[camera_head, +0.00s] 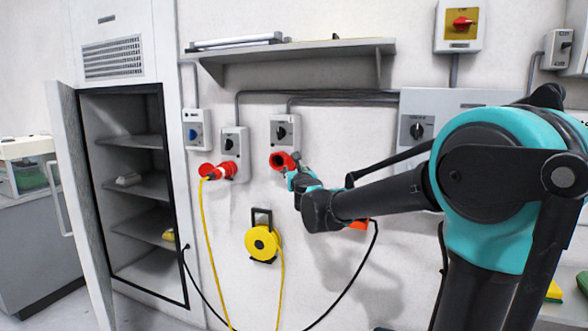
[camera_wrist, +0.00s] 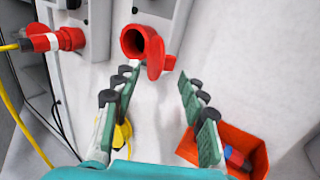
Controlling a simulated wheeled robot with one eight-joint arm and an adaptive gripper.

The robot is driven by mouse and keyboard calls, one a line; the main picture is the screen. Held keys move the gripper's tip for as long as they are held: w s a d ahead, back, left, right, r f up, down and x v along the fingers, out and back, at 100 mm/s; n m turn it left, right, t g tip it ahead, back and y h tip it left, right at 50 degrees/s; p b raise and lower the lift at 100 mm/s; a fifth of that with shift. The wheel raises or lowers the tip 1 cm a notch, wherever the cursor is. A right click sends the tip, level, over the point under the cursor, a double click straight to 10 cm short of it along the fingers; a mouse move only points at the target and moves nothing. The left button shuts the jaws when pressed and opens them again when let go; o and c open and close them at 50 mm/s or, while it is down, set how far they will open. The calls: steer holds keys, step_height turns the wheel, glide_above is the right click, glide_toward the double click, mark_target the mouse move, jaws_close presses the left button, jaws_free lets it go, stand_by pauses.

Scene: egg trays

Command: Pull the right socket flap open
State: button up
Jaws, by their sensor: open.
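The right socket (camera_head: 279,161) is a red round socket on a grey wall box with a black switch. In the wrist view the socket's (camera_wrist: 126,42) dark round opening is uncovered. Its red flap (camera_wrist: 156,62) stands out at the right side of the opening, swung away from it. My gripper (camera_wrist: 157,76) is open and empty, its two green-padded fingers spread just below the flap. In the head view my gripper (camera_head: 297,172) is close to the socket at its lower right; whether it touches the flap cannot be told.
A left socket (camera_head: 228,169) holds a red-and-white plug with a yellow cable. A yellow cable reel (camera_head: 261,243) hangs below. An orange bin (camera_wrist: 257,153) with small items is at lower right in the wrist view. A shelf (camera_head: 300,49) is above; an open cabinet (camera_head: 120,93) stands left.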

steer(key=shift+s+d, duration=0.2)
steer(key=shift+s, duration=1.05)
steer(key=shift+s+d, duration=0.2)
steer(key=shift+s, duration=1)
